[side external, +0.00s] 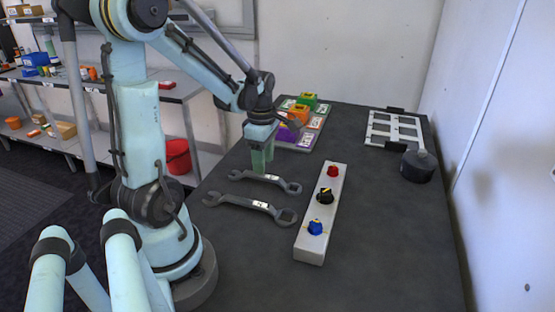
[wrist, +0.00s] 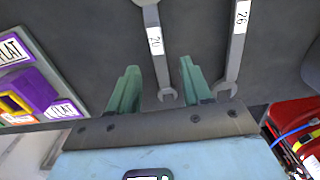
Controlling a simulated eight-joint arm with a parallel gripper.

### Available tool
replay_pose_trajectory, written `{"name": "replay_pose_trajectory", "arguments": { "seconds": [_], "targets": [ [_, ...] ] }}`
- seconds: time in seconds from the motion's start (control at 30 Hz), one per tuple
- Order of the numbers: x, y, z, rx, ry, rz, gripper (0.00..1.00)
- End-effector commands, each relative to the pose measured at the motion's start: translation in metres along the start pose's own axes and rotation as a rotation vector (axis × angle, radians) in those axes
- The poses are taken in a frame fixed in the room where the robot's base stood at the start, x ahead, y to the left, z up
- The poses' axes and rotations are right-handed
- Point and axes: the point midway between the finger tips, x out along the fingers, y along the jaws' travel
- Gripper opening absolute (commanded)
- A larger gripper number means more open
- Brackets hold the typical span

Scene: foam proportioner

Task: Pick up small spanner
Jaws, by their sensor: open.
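The small spanner (side external: 272,178), grey with a white label, lies flat on the dark table. In the wrist view its label reads 20 (wrist: 154,40). My gripper (side external: 262,165) is open over its handle, with green fingers pointing down. In the wrist view the fingers of my gripper (wrist: 158,76) sit on either side of the spanner, with a gap to each. I cannot tell how far the fingertips are above the table. A larger spanner (side external: 260,205) lies nearer the side camera; it is labelled 26 in the wrist view (wrist: 237,45).
A pale bar (side external: 308,242) with red, black and blue knobs stands right of the spanners. Labelled tiles with green, orange and purple blocks (side external: 291,131) lie behind. A slotted frame (side external: 394,128) and a dark round object (side external: 418,166) are at the right. The table's front right is clear.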

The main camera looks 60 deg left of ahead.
Motion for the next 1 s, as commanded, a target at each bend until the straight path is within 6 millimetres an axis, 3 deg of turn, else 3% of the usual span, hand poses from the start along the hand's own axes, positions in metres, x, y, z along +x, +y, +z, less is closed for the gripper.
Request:
{"name": "replay_pose_trajectory", "arguments": {
  "seconds": [0.4,1.0],
  "targets": [
    [0.042,0.002,0.001,0.000,0.000,0.001,0.49],
    [0.046,0.001,0.001,0.000,0.001,0.000,0.49]
  ]
}}
